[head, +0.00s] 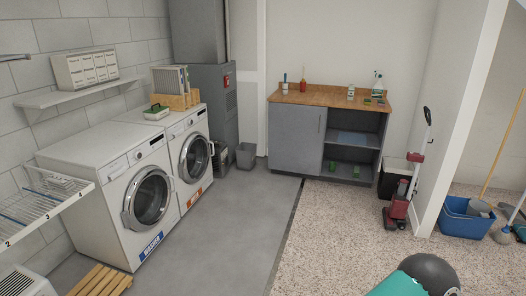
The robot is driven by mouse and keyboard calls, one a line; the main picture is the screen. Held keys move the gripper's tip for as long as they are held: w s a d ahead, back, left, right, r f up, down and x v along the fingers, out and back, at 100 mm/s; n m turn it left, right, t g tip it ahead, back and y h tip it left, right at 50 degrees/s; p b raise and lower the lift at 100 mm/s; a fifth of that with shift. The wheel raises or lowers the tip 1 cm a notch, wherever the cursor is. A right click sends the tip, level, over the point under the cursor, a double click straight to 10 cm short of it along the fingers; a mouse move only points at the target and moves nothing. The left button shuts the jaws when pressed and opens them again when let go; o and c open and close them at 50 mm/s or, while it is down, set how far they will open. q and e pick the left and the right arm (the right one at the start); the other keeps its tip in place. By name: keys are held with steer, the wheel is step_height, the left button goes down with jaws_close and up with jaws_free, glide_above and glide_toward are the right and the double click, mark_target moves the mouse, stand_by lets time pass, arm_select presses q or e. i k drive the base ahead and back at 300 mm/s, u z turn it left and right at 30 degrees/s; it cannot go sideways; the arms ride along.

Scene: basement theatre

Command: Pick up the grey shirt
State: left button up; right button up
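I see no grey shirt in the head view. Neither of my grippers shows in it. A white front-loading washer (92,163) stands at the left with its round door closed. A second white machine (182,128) stands behind it, also with its door closed. What is inside either machine is too dark to tell. A white wire rack (40,207) juts in at the left edge with small number tags on it, and no shirt shows on its visible part.
A grey cabinet (297,127) with a wooden top holds bottles. A grey bin (246,155) stands beside it. The grey floor in the middle is clear.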

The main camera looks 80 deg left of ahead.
mark_target(62, 183)
steer(key=z, duration=0.05)
steer(key=i, duration=0.25)
steer(key=u, duration=2.9)
steer(key=i, duration=0.2)
steer(key=u, duration=1.2)
steer(key=k, duration=0.8)
steer(key=u, duration=0.2)
steer(key=i, duration=0.8)
steer(key=z, duration=0.3)
steer(key=k, duration=0.2)
steer(key=u, duration=0.1)
